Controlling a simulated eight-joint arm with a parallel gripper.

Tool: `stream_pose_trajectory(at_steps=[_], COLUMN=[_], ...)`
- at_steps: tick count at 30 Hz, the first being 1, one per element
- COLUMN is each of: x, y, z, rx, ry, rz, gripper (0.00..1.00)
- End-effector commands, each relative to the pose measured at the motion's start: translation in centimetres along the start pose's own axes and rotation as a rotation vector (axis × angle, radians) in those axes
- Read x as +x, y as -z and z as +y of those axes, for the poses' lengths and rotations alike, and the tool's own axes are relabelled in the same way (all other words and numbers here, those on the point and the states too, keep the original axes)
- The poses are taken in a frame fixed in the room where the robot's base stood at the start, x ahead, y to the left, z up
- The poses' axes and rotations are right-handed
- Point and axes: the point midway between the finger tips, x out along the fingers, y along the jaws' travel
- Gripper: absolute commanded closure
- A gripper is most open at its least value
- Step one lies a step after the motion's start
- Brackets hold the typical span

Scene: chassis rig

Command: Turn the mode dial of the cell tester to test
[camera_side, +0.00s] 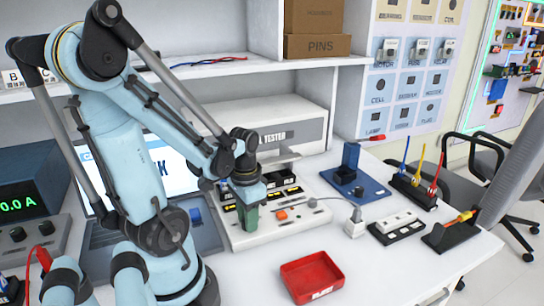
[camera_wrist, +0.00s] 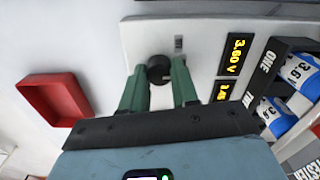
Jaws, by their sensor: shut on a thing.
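The cell tester (camera_side: 302,222) is a pale panel in front of my arm. It also shows in the wrist view (camera_wrist: 205,28). Its mode dial (camera_wrist: 159,76) is a small dark round knob, with a small grey mark near it on the panel. My gripper (camera_side: 249,224) is low over the panel with its green fingers pointing down. In the wrist view the fingers stand on either side of the dial, shut on it. The dial's setting cannot be read, and the gripper hides it in the side view.
A yellow display (camera_wrist: 236,53) reads 3.60 V beside the dial. Blue-and-white cells (camera_wrist: 295,75) sit in a black holder. A red tray (camera_side: 312,278) lies in front. A white plug (camera_side: 355,222), a blue stand (camera_side: 372,190) and a black tool rack (camera_side: 412,190) stand to the right.

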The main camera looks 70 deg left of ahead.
Motion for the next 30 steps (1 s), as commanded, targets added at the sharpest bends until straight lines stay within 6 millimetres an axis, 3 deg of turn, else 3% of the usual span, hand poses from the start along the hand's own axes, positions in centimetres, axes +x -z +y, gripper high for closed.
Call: stream_pose_trajectory(at_steps=[7, 8, 13, 23, 30], x=[0.0, 0.0, 0.0, -0.1, -1.5], y=[0.1, 0.1, 0.1, 0.0, 0.0], z=[0.0, 0.0, 0.0, 0.0, 0.0], rx=[0.000, 0.000, -0.001, -0.001, -0.001], ry=[0.002, 0.002, 0.001, 0.000, 0.000], rz=[0.005, 0.005, 0.003, 0.001, 0.001], gripper=[1.00, 0.69, 0.45, 0.45, 0.45])
